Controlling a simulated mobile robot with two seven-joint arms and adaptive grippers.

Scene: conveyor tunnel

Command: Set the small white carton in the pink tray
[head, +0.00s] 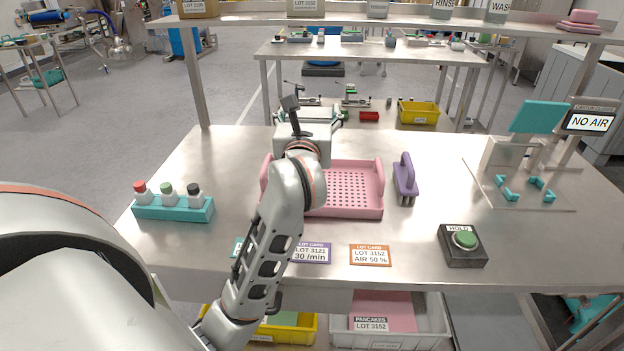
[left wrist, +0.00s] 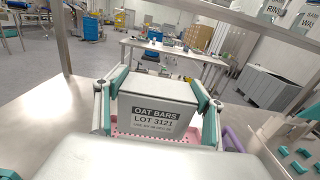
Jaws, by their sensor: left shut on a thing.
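The small white carton (left wrist: 155,112), labelled OAT BARS LOT 3121, sits between the teal-padded fingers of my left gripper (left wrist: 160,86). The gripper is shut on its two sides. In the head view my left gripper (head: 308,122) is over the back left part of the pink tray (head: 374,211), and my own wrist hides much of the carton. The pink tray also shows in the left wrist view (left wrist: 178,136), behind and below the carton. I cannot tell whether the carton touches the tray. The visible tray floor is empty. My right gripper is out of view.
A purple-handled brush (head: 405,178) stands close to the tray's right side. A teal rack with bottles (head: 173,208) is at the left. Lot cards (head: 370,255) lie in front, with a black HOLD button box (head: 462,246) at the right. A shelf (head: 400,20) runs above.

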